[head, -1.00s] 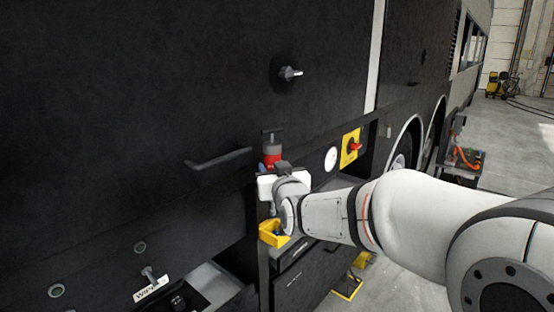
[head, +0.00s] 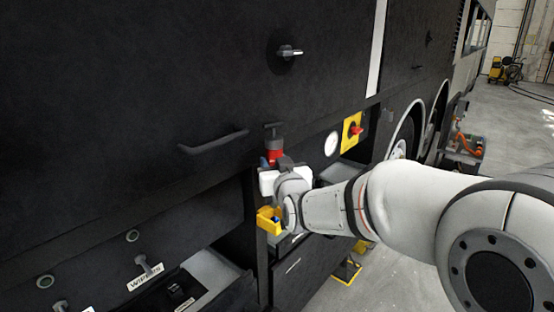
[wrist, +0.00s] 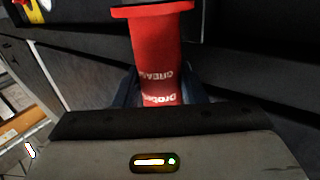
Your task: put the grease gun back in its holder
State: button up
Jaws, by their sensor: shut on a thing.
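The grease gun (head: 274,153) is red with a dark top and stands roughly upright in the head view, in front of the coach's dark side. In the wrist view its red barrel (wrist: 158,60), with upside-down white lettering and a wider red rim, sits between the dark blue fingers. My gripper (head: 271,163) is shut on it, and the white gripper body hides its lower part. A yellow bracket (head: 265,221), perhaps the holder, is below my gripper. My wrist partly covers it, and I cannot tell whether the gun touches it.
A bar handle (head: 213,142) and a knob (head: 290,52) stick out of the coach's side. A gauge (head: 331,143) and a yellow panel with a red switch (head: 352,131) are right of the gun. An open compartment (head: 205,275) lies lower left.

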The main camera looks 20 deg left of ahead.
jog(key=shift+f, duration=0.35)
jog(key=shift+f+b, duration=0.15)
jog(key=shift+b, duration=1.2)
dwell(1.0)
jog(key=shift+f+b, duration=2.3)
jog(key=shift+b, duration=0.45)
jog(key=shift+f+b, duration=0.25)
jog(key=shift+b, duration=0.4)
jog(key=shift+b, duration=0.5)
dwell(0.7)
jog(key=shift+f+b, duration=0.25)
jog(key=shift+b, duration=0.05)
dwell(0.4)
